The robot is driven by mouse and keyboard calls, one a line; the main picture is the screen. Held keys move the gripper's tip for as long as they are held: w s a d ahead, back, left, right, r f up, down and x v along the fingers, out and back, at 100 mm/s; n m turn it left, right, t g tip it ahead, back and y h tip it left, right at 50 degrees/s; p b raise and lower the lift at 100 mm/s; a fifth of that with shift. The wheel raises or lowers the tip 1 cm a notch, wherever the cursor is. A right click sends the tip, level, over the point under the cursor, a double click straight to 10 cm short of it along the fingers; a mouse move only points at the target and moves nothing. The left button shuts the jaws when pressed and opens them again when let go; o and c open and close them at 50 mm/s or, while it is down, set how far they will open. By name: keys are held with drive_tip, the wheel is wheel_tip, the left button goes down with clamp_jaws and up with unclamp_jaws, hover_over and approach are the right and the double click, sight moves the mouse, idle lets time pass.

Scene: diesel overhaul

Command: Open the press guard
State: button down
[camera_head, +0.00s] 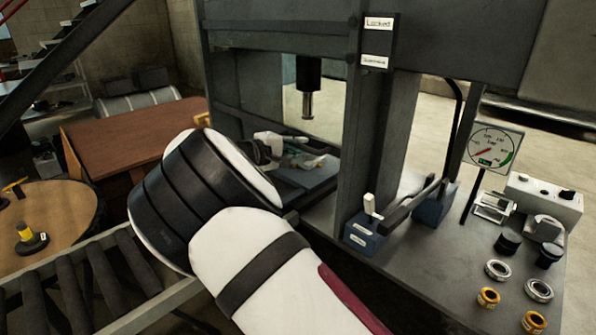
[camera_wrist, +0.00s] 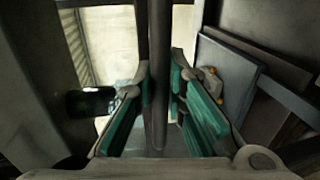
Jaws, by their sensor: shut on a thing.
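The press (camera_head: 365,130) is a dark grey frame on a bench, with its ram (camera_head: 308,88) hanging in the opening. A "Locked" label (camera_head: 378,23) is on its upper front. I cannot clearly pick out the guard panel in the head view. My gripper (camera_head: 266,149) is at the left side of the press opening, partly hidden by my white and black arm. In the wrist view, my gripper (camera_wrist: 161,85) has its teal pads on both sides of a dark upright bar (camera_wrist: 157,50) and is shut on it. I cannot tell whether this bar belongs to the guard.
A blue block with a lever (camera_head: 362,232) stands at the press's front. A gauge (camera_head: 493,148), a control box (camera_head: 543,198) and several rings (camera_head: 498,269) are at the right. A roller conveyor (camera_head: 90,275), a round table (camera_head: 60,215) and a brown table (camera_head: 125,135) are left.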

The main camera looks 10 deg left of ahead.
wheel_tip(320, 180, up, 8)
drive_tip(key=shift+f+p, duration=0.2)
drive_tip(key=shift+p, duration=0.1)
drive_tip(key=c, duration=1.6)
unclamp_jaws()
drive_tip(key=shift+s+a, duration=0.1)
drive_tip(key=v, duration=1.1)
drive_tip(key=shift+s+a, duration=0.25)
drive_tip(key=shift+s, duration=0.1)
